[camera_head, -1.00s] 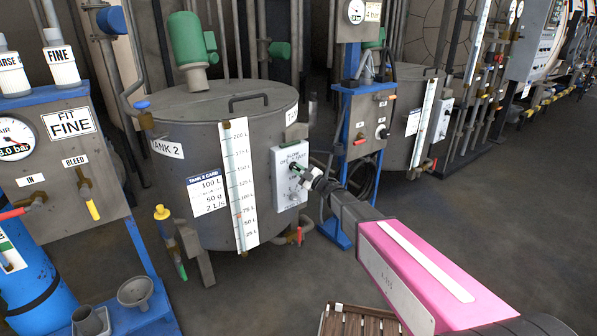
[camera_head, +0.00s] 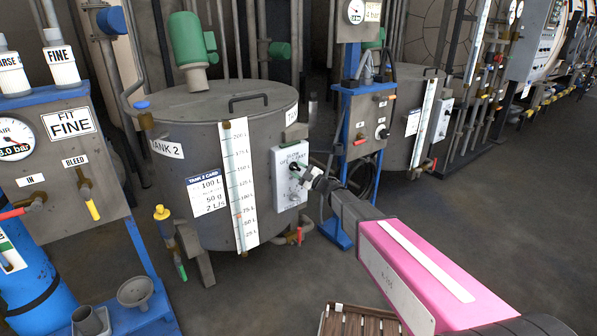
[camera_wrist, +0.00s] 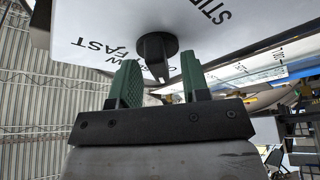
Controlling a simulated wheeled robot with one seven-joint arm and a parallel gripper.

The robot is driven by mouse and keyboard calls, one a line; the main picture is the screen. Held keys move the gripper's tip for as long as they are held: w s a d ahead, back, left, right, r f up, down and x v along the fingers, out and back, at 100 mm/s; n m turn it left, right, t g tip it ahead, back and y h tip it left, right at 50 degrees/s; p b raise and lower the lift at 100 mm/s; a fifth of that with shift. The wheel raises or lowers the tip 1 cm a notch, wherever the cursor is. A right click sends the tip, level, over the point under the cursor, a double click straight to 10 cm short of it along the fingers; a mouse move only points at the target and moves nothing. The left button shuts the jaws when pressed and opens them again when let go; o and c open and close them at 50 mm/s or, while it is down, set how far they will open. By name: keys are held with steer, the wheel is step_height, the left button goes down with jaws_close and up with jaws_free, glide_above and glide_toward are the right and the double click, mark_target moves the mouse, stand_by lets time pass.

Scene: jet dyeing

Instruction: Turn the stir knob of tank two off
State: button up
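Tank 2 (camera_head: 205,125) is a grey steel vessel with a level scale and a green motor above it. On its right side is a white stir panel (camera_head: 287,183) with the words SLOW, OFF and FAST. In the wrist view the black stir knob (camera_wrist: 155,45) sticks out of the white panel, its pointer toward my gripper (camera_wrist: 160,80). The two green fingers are apart, one on each side of the knob's pointer, with gaps visible. In the head view my gripper (camera_head: 301,172) is at the panel and partly hides the knob.
The blue filter stand with gauge and valves (camera_head: 70,150) is at the left. A blue-framed panel (camera_head: 365,120) stands just right of the tank, behind my arm. A wooden slatted pallet (camera_head: 350,322) lies at the bottom. Open floor (camera_head: 500,210) is at the right.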

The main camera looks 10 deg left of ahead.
steer(key=v, duration=1)
steer(key=shift+d, duration=0.4)
steer(key=shift+s, duration=0.1)
